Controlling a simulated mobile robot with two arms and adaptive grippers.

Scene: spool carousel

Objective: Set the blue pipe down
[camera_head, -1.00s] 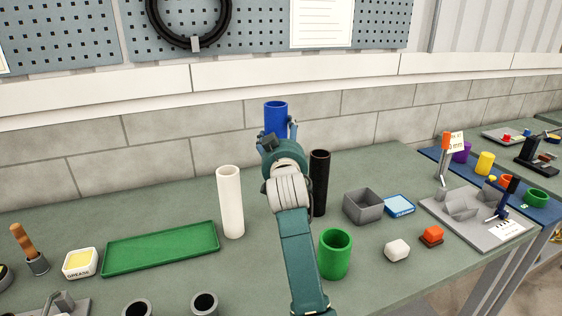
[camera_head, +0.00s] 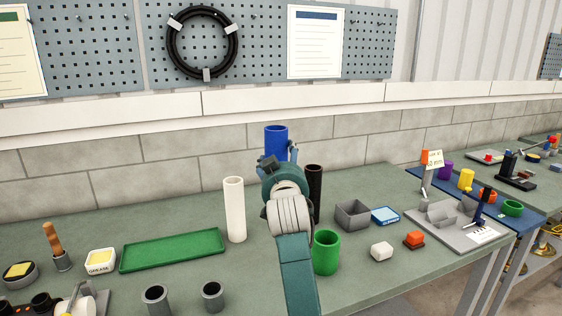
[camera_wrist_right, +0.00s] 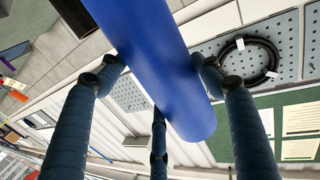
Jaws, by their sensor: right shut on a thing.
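The blue pipe (camera_head: 276,142) stands upright in my right gripper (camera_head: 280,160) in the head view, in front of the block wall. Its lower part is hidden behind the gripper and arm. In the right wrist view the blue pipe (camera_wrist_right: 165,65) lies between the fingers of my right gripper (camera_wrist_right: 160,85), which are closed on it. I cannot tell how high its lower end is above the bench (camera_head: 200,290). My left gripper is not in view.
A white pipe (camera_head: 234,210) stands left of my arm, a black pipe (camera_head: 314,190) close on its right. A green tray (camera_head: 172,250) lies left.

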